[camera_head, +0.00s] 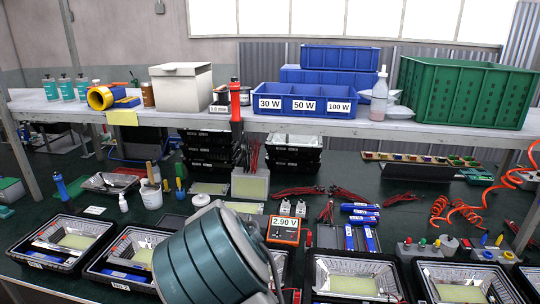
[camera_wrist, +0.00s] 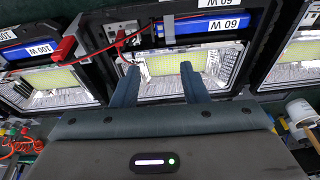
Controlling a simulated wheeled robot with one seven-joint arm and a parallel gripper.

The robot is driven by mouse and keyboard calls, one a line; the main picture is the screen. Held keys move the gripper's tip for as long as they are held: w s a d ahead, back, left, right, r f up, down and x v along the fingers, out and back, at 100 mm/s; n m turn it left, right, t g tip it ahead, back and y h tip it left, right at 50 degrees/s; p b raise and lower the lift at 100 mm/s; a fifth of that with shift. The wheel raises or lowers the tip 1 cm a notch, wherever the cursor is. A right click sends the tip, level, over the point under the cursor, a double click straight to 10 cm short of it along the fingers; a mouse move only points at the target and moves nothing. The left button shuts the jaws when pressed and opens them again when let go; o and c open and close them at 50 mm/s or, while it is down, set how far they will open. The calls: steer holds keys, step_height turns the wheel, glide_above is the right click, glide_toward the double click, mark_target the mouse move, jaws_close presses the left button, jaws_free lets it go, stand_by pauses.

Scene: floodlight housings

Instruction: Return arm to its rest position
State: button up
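My gripper (camera_wrist: 159,67) shows in the wrist view with its two fingers spread apart and nothing between them. It is over a black floodlight housing (camera_wrist: 243,75) with a silver reflector and a yellowish panel; the height above it is hard to tell. A blue block (camera_wrist: 203,27) lies along that housing's side, near "60 W" labels that appear upside down. In the head view my arm covers the front middle of the bench, and my fingers cannot be made out there.
Other open housings stand at the bench front, left (camera_head: 62,245) and right (camera_head: 352,277). An orange meter (camera_head: 284,230) reads 2.90 V. A white pot (camera_head: 151,195) stands near my arm. The shelf above holds blue bins (camera_head: 303,104) and a green crate (camera_head: 460,93).

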steer(key=s+d+r+g+y+b, duration=0.1)
steer(key=s+d+r+y, duration=0.2)
steer(key=s+d+r, duration=1.1)
steer(key=s+d+r+n+t+h, duration=0.1)
steer(key=s+d+r+h, duration=0.1)
steer(key=s+d, duration=0.8)
steer(key=shift+s+n+t+h+b, duration=0.4)
steer(key=shift+s+b, duration=0.05)
steer(key=shift+s, duration=0.55)
